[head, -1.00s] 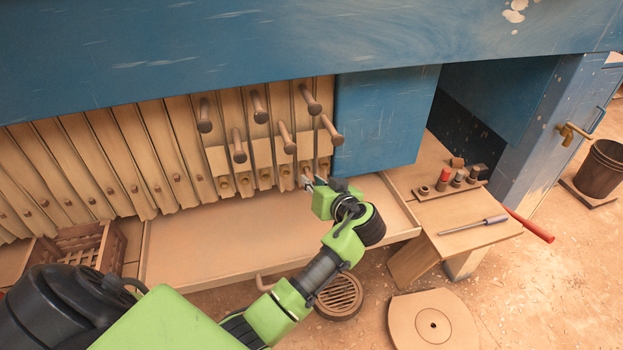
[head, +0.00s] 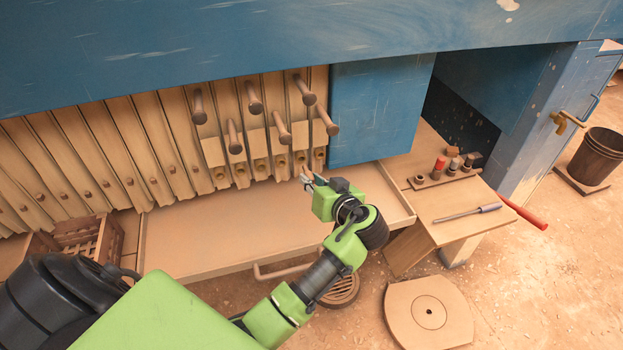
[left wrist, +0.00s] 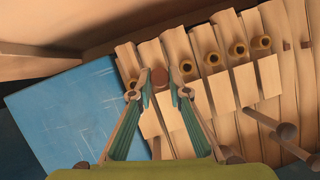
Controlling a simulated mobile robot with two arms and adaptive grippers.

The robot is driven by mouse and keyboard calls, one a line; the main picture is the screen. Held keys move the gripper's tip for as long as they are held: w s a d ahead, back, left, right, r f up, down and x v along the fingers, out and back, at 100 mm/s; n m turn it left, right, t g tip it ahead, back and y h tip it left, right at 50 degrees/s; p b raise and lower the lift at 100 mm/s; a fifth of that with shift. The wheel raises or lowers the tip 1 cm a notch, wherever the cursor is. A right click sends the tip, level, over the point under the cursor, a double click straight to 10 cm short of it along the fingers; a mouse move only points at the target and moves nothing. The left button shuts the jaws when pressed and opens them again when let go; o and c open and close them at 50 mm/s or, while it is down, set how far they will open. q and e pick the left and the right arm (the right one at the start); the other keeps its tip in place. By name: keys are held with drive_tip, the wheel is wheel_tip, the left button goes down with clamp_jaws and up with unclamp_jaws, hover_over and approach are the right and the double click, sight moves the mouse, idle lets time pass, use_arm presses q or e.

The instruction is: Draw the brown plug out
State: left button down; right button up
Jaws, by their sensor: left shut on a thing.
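My left gripper (head: 306,181) is in front of the lower edge of the tan plates, near the blue panel. It is shut on the brown plug (left wrist: 159,77), whose round end shows between the two fingertips (left wrist: 159,84) in the left wrist view. The plug shows small at the fingertips in the head view (head: 309,172). Neighbouring plates have ringed round holes (left wrist: 213,58) in a row. The hole behind the plug is hidden in the wrist view, and I cannot tell whether the plug is clear of it. My right gripper is not in view.
Several brown pegs (head: 303,90) stick out above the gripper. A wide tan tray (head: 210,232) lies below the plates. The blue panel (head: 375,110) is close on the right. A side table (head: 440,194) holds a small rack (head: 446,177) and a screwdriver-like tool (head: 468,213).

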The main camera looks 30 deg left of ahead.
use_arm(q)
drive_tip(key=shift+r, duration=0.1)
wheel_tip(320, 180, up, 7)
drive_tip(key=p, duration=0.5)
drive_tip(key=shift+r, duration=0.2)
